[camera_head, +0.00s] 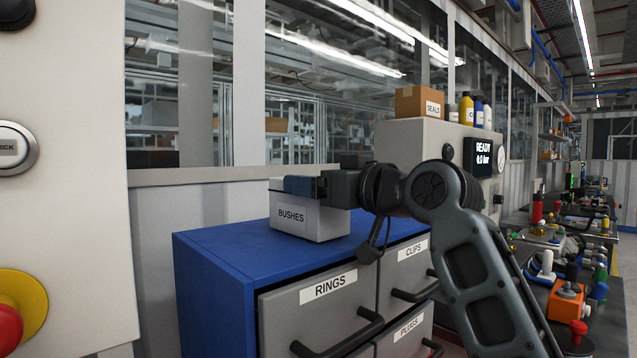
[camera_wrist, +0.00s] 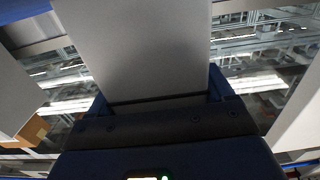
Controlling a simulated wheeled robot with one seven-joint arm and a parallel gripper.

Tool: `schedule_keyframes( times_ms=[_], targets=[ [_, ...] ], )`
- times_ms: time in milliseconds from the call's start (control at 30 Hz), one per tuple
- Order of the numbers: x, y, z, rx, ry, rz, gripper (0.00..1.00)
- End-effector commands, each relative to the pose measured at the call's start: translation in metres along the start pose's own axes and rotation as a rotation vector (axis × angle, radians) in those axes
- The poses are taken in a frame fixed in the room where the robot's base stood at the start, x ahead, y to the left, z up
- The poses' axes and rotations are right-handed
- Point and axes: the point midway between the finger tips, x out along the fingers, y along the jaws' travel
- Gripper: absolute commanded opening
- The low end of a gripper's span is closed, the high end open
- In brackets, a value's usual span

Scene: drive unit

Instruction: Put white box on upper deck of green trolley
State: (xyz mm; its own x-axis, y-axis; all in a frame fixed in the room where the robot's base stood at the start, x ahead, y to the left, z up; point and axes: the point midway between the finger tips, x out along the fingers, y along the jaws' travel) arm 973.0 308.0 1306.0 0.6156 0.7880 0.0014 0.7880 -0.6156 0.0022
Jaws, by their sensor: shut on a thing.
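The white box (camera_head: 309,223), a pale grey-white bin labelled BUSHES, is at the top of the blue drawer cabinet (camera_head: 215,250). I cannot tell whether it rests on the top or hangs just above it. My gripper (camera_head: 300,186) reaches in from the right and is shut on the box's upper part. In the wrist view the box (camera_wrist: 140,45) fills the middle between the blue fingers of my gripper (camera_wrist: 160,94). The box looks upright. The green trolley is not in view.
The cabinet has drawers labelled RINGS (camera_head: 325,295), CLIPS and PLUGS with protruding handles. A grey cabinet behind carries a cardboard SEALS box (camera_head: 418,102) and several bottles. A cluttered bench (camera_head: 540,250) is at right. A panel with a red button (camera_head: 8,325) stands close at left.

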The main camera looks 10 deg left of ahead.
Motion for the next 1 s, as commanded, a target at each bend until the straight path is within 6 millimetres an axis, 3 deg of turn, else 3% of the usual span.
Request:
schedule_keyframes(
  times_ms=[67, 100, 267, 633, 1000],
  targets=[
    [0.000, 0.000, 0.002, 0.000, 0.003, 0.000, 0.31],
    [0.000, 0.000, 0.002, 0.000, 0.000, 0.000, 0.84],
    [0.000, 0.000, 0.002, 0.000, 0.000, 0.000, 0.99],
    [-0.005, 0.001, 0.000, 0.000, 0.000, 0.001, 1.00],
    [-0.076, 0.001, 0.001, 0.000, 0.002, 0.002, 1.00]
  ],
)
